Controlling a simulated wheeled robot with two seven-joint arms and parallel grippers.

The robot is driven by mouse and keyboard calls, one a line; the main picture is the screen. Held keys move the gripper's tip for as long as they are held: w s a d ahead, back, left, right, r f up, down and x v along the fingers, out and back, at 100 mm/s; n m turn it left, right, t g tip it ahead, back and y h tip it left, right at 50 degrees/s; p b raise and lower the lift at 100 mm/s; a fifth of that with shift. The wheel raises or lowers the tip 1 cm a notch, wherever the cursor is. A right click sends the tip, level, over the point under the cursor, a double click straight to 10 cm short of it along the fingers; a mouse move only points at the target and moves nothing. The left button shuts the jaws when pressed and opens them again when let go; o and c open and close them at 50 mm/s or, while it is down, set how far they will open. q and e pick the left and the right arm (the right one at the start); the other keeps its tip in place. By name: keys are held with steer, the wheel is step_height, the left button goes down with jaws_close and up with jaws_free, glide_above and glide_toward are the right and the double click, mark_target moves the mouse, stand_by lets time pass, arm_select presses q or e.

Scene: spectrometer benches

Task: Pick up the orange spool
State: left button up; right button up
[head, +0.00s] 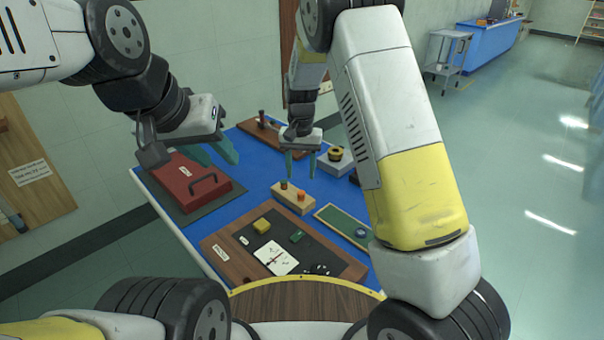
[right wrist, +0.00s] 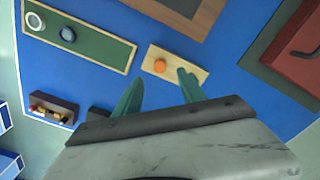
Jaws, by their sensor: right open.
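The orange spool (head: 300,195) stands on a small light wooden block (head: 306,208) in the middle of the blue table. It also shows in the right wrist view (right wrist: 160,65), between the lines of the two fingers and beyond their tips. A second small brownish piece (head: 284,185) stands on the same block; in the right wrist view a finger seems to hide it. My right gripper (head: 301,172) is open and empty, pointing down above the block, apart from the spool. My left gripper (head: 218,158) is over the red case at the left, its teal fingers apart and empty.
A red case (head: 192,184) with a handle lies left. A brown-framed board (head: 345,262) with several items is in front. A green tray (head: 335,218) is right of the block. A grey box (head: 333,168) with a yellow-black piece stands behind. Blue table shows between them.

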mark_target(301, 192)
step_height(301, 192, down, 8)
steer(key=shift+r, duration=0.1)
jaws_close()
stand_by(0.5)
